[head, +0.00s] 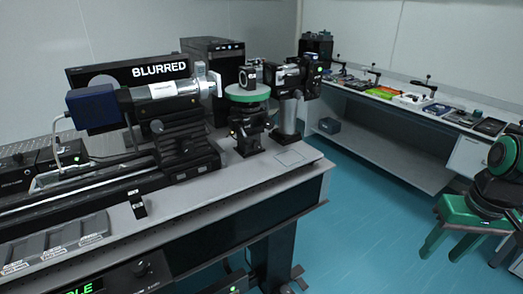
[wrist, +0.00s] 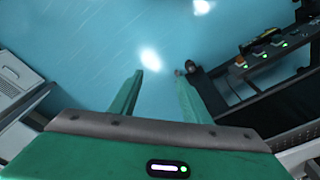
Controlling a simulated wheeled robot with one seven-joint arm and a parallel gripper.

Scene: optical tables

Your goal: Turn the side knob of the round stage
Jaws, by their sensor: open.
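The round stage (head: 247,91) has a flat disc with a green rim and a black body below it. It stands near the right end of the optical table in the head view, with a small black mount (head: 250,75) on top. Its side knob is too small and dark to tell apart from the black body. My gripper (head: 440,256) hangs at the lower right of the head view, over the floor, well apart from the stage. In the wrist view my gripper (wrist: 159,74) has two green fingers spread apart with only blue floor between them.
A silver and blue tube instrument (head: 155,91) on a black carriage stands left of the stage. A black device on a silver post (head: 290,117) stands close to its right. A long side bench (head: 385,152) lies at the back right. Blue floor (head: 375,210) is clear between the tables.

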